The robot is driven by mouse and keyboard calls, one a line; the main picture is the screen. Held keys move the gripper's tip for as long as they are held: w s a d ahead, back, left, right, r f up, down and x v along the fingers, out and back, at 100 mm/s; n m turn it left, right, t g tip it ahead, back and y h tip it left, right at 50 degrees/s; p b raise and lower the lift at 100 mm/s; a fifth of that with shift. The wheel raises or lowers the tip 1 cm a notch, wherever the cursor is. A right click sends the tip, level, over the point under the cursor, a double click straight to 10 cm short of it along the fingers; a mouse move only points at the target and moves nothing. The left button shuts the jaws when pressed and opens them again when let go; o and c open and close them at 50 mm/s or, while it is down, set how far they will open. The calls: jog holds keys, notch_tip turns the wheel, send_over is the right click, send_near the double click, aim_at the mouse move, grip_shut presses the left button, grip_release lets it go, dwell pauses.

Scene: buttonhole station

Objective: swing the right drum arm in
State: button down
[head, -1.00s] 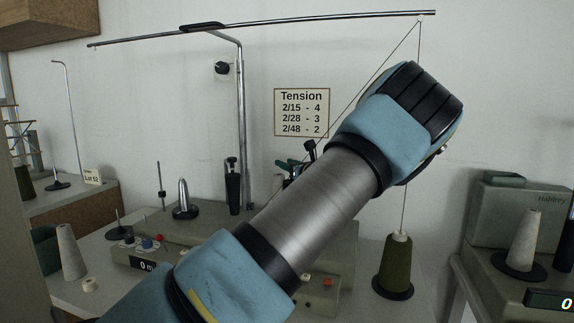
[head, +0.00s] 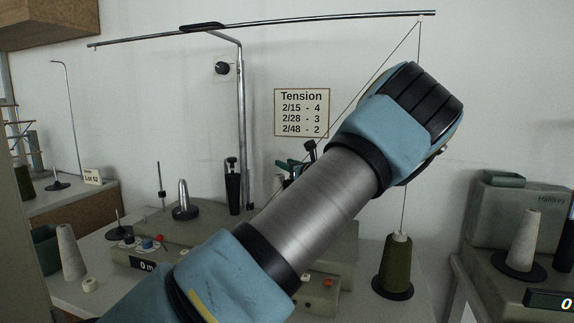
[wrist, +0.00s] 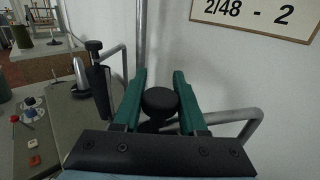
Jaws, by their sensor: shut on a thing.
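In the wrist view my gripper (wrist: 161,84) has its two green fingers on either side of a round black knob (wrist: 160,102), shut on it. The knob appears to be the top of the right drum arm's handle. A bent metal rod (wrist: 246,112) reaches out to the right beside the fingers. Another black handle (wrist: 101,82) on a bent rod, seemingly the left drum arm, stands apart to the left; it shows upright in the head view (head: 232,188).
A metal post (head: 241,120) rises behind. A green yarn cone (head: 397,262) stands right of my arm, its thread running up to the overhead bar (head: 330,19). A tension sign (head: 301,112) hangs behind.

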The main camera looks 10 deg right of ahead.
jog(key=shift+s+d+r+n+y+p, duration=0.3)
jog(key=shift+y+p, duration=0.2)
jog(key=shift+p, duration=0.45)
jog(key=shift+s+d+r+n+g+y+p, duration=0.15)
jog(key=shift+s+n+g+y+p, duration=0.2)
jog(key=shift+p, duration=0.35)
jog(key=shift+s+d+n+g+y+p, duration=0.4)
jog(key=shift+s+n+y+p, duration=0.2)
jog(key=shift+y+p, duration=0.2)
jog(key=shift+s+d+f+n+g+y, duration=0.25)
jog(key=shift+s+n+g+y, duration=0.1)
jog(key=shift+s+y, duration=0.15)
jog(key=shift+s+d+f+n+g+y, duration=0.1)
jog(key=shift+s+d+n+g+y, duration=0.1)
jog(key=shift+s+n+g+y, duration=0.2)
jog(key=shift+c, duration=2.3)
grip_release()
jog(key=shift+f, duration=0.1)
jog(key=b+v, duration=0.3)
jog(key=v, duration=0.7)
jog(key=shift+s+d, duration=0.25)
jog(key=shift+s, duration=0.05)
